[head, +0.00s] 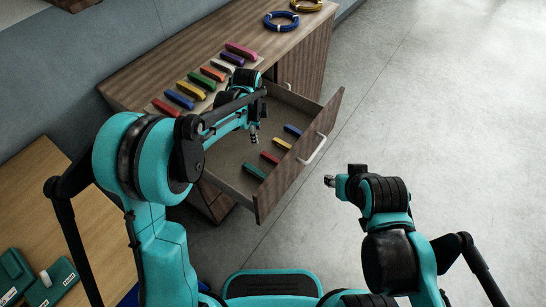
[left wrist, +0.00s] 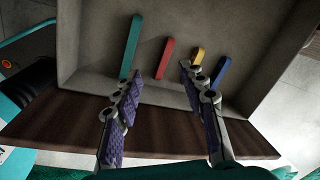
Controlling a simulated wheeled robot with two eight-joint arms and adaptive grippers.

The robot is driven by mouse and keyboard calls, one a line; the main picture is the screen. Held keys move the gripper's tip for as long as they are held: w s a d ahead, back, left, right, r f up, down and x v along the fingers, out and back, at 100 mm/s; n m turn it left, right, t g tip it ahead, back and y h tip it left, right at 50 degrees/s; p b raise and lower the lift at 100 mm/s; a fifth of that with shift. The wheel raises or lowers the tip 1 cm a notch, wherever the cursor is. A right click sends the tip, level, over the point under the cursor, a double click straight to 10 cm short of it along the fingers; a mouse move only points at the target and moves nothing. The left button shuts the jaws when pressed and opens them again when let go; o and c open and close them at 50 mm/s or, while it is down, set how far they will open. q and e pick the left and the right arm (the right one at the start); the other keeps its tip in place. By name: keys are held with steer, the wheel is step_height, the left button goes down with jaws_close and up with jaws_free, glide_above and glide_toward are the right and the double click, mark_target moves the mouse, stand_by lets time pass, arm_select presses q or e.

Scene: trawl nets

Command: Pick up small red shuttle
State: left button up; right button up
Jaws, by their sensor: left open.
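A small red shuttle (head: 270,158) lies in the open drawer (head: 228,173), between a teal shuttle (head: 255,172) and a yellow shuttle (head: 282,144). The red shuttle also shows in the left wrist view (left wrist: 165,58), just beyond and between my open fingertips, with nothing held. My left gripper (head: 253,137) hangs over the drawer, left of and above the red shuttle in the head view. A longer red shuttle (head: 166,108) lies on the cabinet top. My right gripper (head: 329,181) is outside the drawer, to its right; its jaw opening is too small to read.
A blue shuttle (head: 293,130) lies at the drawer's far end. The wooden drawer front (head: 300,160) has a pale handle (head: 312,150). Several coloured shuttles and a blue coil (head: 281,21) rest on the cabinet top (head: 190,52). Open floor (head: 440,110) lies to the right.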

mark_target(273, 158)
arm_select(q)
steer(key=w+d+f+m, duration=0.1)
steer(key=f+m, duration=0.1)
steer(key=f, duration=0.2)
steer(key=w+d+f+m+g, duration=0.1)
steer(key=d+f+m, duration=0.1)
steer(key=f, duration=0.3)
steer(key=w+d+f+m, duration=0.1)
steer(key=d+f+m, duration=0.1)
steer(key=f, duration=0.3)
steer(key=shift+w+d+g, duration=0.1)
steer(key=shift+d+g, duration=0.1)
steer(key=shift+g, duration=0.2)
steer(key=f, duration=0.1)
steer(key=f+b, duration=0.1)
steer(key=f, duration=0.1)
steer(key=f+b, duration=0.1)
steer(key=shift+s+d+f, duration=0.2)
steer(key=shift+s+d, duration=0.1)
steer(key=shift+f, duration=0.45)
steer(key=shift+r, duration=0.1)
steer(key=shift+c, duration=0.6)
jaws_close()
